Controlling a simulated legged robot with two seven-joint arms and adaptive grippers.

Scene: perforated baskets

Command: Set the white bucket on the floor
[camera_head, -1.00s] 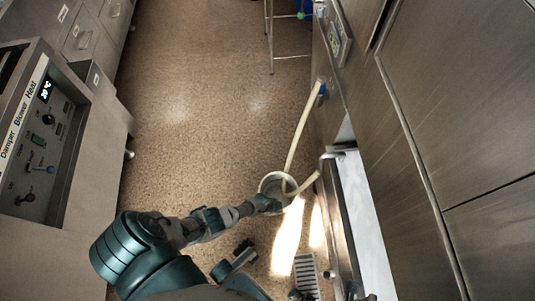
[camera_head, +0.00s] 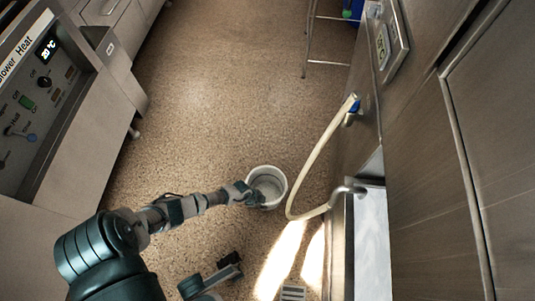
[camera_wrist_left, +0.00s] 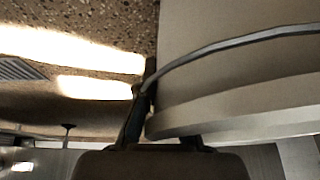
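The white bucket (camera_head: 284,181) is round and open at the top, at the middle of the head view with the floor (camera_head: 215,110) below and around it. My left gripper (camera_head: 252,194) is at the left side of its rim and appears shut on it. In the left wrist view the bucket's pale wall (camera_wrist_left: 230,75) and a thin wire handle (camera_wrist_left: 240,40) fill the right side, with dark gripper fingers (camera_wrist_left: 162,125) at the rim. Whether the bucket's base touches the floor is hidden. A dark end (camera_head: 229,262), likely my right gripper, is low in the head view; its fingers are unclear.
A pale hose (camera_head: 314,160) hangs from the steel cabinet just right of the bucket. A metal-edged sink (camera_head: 342,240) stands at the lower right. A control console (camera_head: 50,100) is on the left. Open speckled floor lies between, with a drain grate (camera_head: 292,293) at the bottom.

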